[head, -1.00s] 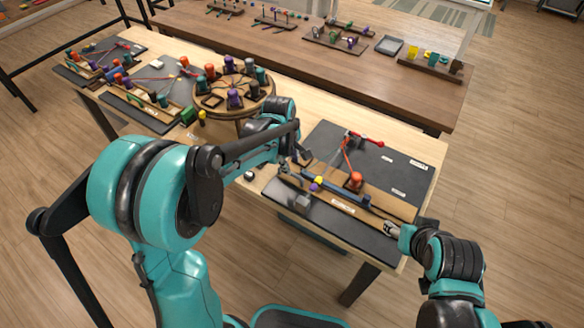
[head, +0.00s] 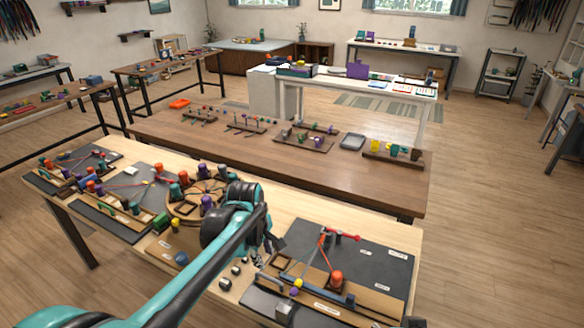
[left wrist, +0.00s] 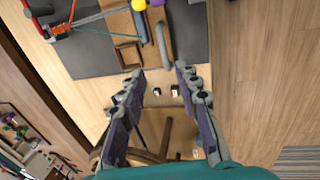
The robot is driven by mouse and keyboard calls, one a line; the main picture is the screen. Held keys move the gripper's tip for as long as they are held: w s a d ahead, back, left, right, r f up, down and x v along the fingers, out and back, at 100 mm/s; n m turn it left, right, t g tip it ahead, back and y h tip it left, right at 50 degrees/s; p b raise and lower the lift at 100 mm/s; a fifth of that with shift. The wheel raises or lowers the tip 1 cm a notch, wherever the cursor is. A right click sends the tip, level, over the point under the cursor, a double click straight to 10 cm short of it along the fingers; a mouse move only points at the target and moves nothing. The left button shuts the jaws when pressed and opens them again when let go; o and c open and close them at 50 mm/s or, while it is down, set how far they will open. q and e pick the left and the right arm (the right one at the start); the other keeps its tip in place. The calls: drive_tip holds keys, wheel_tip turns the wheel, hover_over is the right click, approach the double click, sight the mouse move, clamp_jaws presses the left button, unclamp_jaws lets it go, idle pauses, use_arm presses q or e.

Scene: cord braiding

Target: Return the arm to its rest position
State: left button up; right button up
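My left arm reaches in from the bottom left in the head view, and its gripper (head: 262,256) is over the front of the light table, partly hidden by the wrist. In the left wrist view the two fingers (left wrist: 158,85) stand apart with nothing held between them. Small dark and white pieces (left wrist: 174,90) lie on the table beyond the fingertips. To the right, a black board (head: 372,262) carries a red cord (head: 325,253) running from a red bar to an orange-red spool (head: 337,278). My right gripper is not in view.
A round wooden stand (head: 183,211) with several coloured spools is left of my left wrist. More cord boards (head: 120,182) lie at the table's left end. A brown table (head: 240,150) behind holds several small racks and a grey tray (head: 352,142).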

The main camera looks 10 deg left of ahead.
use_arm(q)
drive_tip(key=s+a+m+t, duration=0.2)
drive_tip(key=s+m, duration=0.5)
drive_tip(key=s, duration=0.2)
drive_tip(key=s+a+r+m+t, duration=0.1)
drive_tip(key=s+m+t, duration=0.2)
drive_tip(key=s+m, duration=0.4)
drive_tip(key=s, duration=0.2)
drive_tip(key=shift+s+a+r+y, duration=0.15)
drive_tip(key=shift+s+a+y, duration=0.25)
